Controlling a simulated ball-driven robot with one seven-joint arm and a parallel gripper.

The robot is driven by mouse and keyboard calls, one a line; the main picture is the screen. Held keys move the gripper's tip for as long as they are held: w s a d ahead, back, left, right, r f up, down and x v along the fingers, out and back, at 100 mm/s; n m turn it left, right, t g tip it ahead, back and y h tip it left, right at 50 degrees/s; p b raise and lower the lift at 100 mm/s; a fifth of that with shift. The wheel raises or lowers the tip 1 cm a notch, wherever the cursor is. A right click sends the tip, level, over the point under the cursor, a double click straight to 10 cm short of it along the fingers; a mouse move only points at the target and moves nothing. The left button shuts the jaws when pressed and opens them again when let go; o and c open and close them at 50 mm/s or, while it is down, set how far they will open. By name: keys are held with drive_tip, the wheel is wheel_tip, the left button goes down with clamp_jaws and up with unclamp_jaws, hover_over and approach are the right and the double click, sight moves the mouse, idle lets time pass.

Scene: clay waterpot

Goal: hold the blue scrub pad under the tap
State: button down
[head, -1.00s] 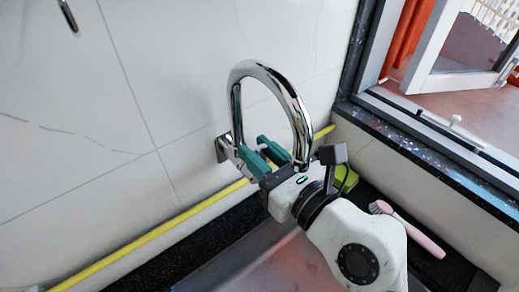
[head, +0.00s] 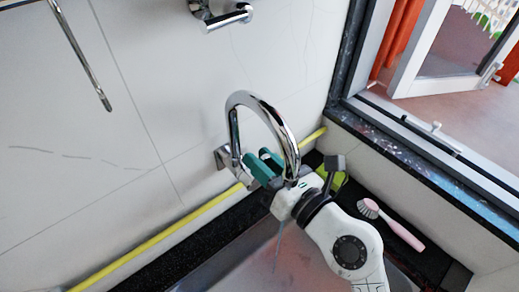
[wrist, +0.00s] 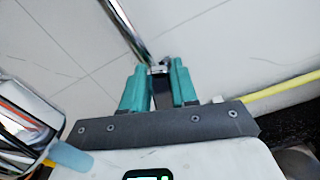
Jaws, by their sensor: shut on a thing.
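The chrome tap (head: 262,112) arches out from the wall over the sink. My gripper (head: 262,163), with teal fingers, is at the tap's base, behind the hanging spout. In the wrist view its fingertips (wrist: 159,74) are on either side of a small chrome part, apparently the tap's lever (wrist: 158,69), mostly hidden between them. A thin bluish streak, apparently water (head: 278,246), runs below the spout; a light-blue patch also shows under the spout (wrist: 22,112) in the wrist view. I cannot make out a blue scrub pad in any view.
A lime-green item (head: 339,180) lies behind my wrist, partly hidden. A pink-handled brush (head: 392,224) lies on the dark counter at right. A yellow strip (head: 160,238) runs along the wall. A window ledge (head: 430,160) is at right. The sink (head: 235,275) is below.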

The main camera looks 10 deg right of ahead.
drive_tip(key=shift+d, duration=0.1)
drive_tip(key=c, duration=1)
unclamp_jaws()
drive_tip(key=shift+s, duration=0.1)
drive_tip(key=shift+o, duration=0.2)
drive_tip(key=shift+d, duration=0.1)
drive_tip(key=shift+s+d+f, duration=0.1)
drive_tip(key=shift+s+d, duration=0.1)
drive_tip(key=b+v, duration=0.1)
drive_tip(key=v, duration=0.9)
drive_tip(key=shift+b, duration=0.3)
drive_tip(key=shift+s+r, duration=0.1)
drive_tip(key=shift+r, duration=0.1)
drive_tip(key=shift+d+f, duration=0.1)
